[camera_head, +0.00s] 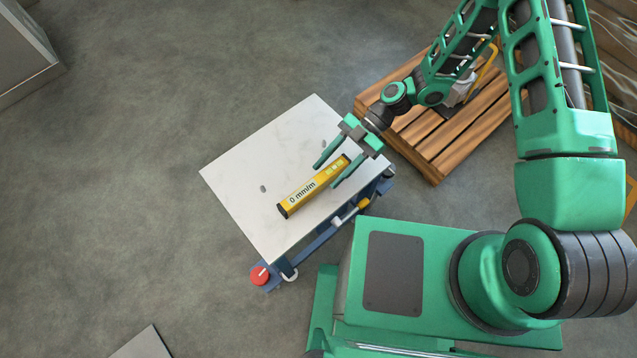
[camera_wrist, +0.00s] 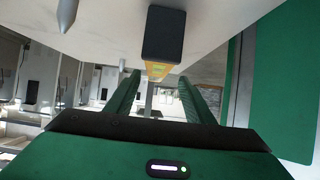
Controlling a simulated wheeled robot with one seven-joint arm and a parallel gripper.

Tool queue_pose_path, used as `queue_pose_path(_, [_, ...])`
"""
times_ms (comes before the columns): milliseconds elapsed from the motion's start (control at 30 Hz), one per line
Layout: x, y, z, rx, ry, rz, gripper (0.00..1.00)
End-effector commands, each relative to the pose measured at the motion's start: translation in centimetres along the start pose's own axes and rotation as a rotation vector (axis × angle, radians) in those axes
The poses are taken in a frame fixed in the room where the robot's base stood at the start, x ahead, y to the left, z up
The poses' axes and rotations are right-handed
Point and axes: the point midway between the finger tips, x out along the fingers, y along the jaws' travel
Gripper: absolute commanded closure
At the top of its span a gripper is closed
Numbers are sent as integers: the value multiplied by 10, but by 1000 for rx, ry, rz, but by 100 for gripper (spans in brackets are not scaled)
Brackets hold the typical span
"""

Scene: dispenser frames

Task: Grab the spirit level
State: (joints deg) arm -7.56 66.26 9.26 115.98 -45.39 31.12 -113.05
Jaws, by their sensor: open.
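The spirit level (camera_head: 312,187) is a yellow bar with dark ends and "0 mm/m" printed on it. It lies on the white top of a small cart (camera_head: 240,190), near the cart's right edge. In the wrist view the spirit level (camera_wrist: 162,38) shows its dark end, with a strip of yellow beyond it. My gripper (camera_head: 324,176) is open, its two green fingers on either side of the level's upper right part. In the wrist view my gripper (camera_wrist: 158,82) has its fingers spread, with the level between and beyond them. Whether the fingers touch it I cannot tell.
A wooden pallet (camera_head: 462,140) lies right of the cart, under my arm. A red round part (camera_head: 260,275) sits at the cart's lower corner. Two small grey pegs or marks are on the cart top. Grey floor (camera_head: 120,200) is clear on the left.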

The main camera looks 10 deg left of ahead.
Motion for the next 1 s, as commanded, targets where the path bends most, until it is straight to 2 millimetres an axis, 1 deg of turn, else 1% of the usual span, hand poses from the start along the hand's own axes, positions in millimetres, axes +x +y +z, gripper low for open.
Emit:
queue_pose_path(33, [5, 0, 0, 0, 1, -1, 52])
queue_pose_path(267, [15, 1, 1, 1, 0, -1, 52])
queue_pose_path(367, [26, 3, 2, 1, 0, -1, 52])
queue_pose_path(600, [58, 6, 5, 1, 0, -2, 52])
queue_pose_path(700, [61, 7, 5, 1, -1, 1, 52])
queue_pose_path(867, [61, 7, 5, 1, -1, 1, 52])
queue_pose_path(967, [61, 7, 5, 1, -1, 1, 73])
queue_pose_path(1000, [61, 7, 5, 1, -1, 1, 83])
